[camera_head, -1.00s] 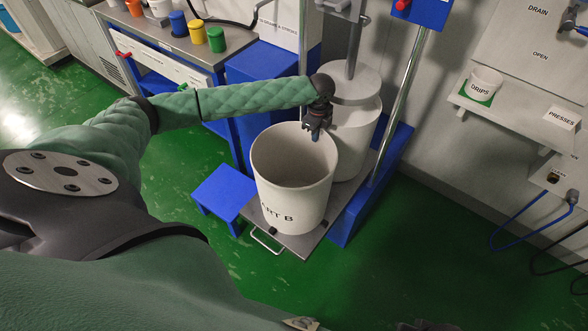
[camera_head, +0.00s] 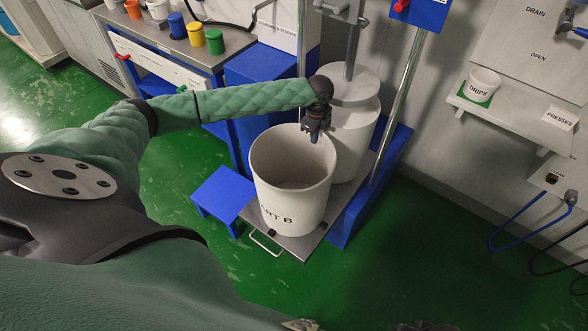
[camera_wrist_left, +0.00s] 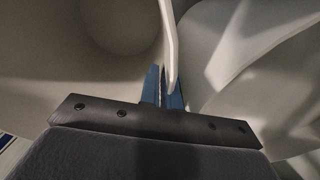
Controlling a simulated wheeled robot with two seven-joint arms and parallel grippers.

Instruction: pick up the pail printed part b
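The pail printed PART B (camera_head: 290,206) is a large white open bucket on a grey plate (camera_head: 302,244); only "ART B" of its print reads clearly. My left gripper (camera_head: 315,138) points down at its far right rim. In the left wrist view the blue fingers (camera_wrist_left: 164,88) are close together with the thin pail wall (camera_wrist_left: 168,45) between them, and they look shut on it. The pail looks about upright; I cannot tell whether its base touches the plate. My right gripper is not in view.
A white drum (camera_head: 352,135) with a post stands close behind the pail. A blue step (camera_head: 222,190) is at left. A bench (camera_head: 185,38) with coloured cups is at upper left. A shelf (camera_head: 510,112) with a DRIPS cup (camera_head: 482,86) is at right. Green floor is open in front.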

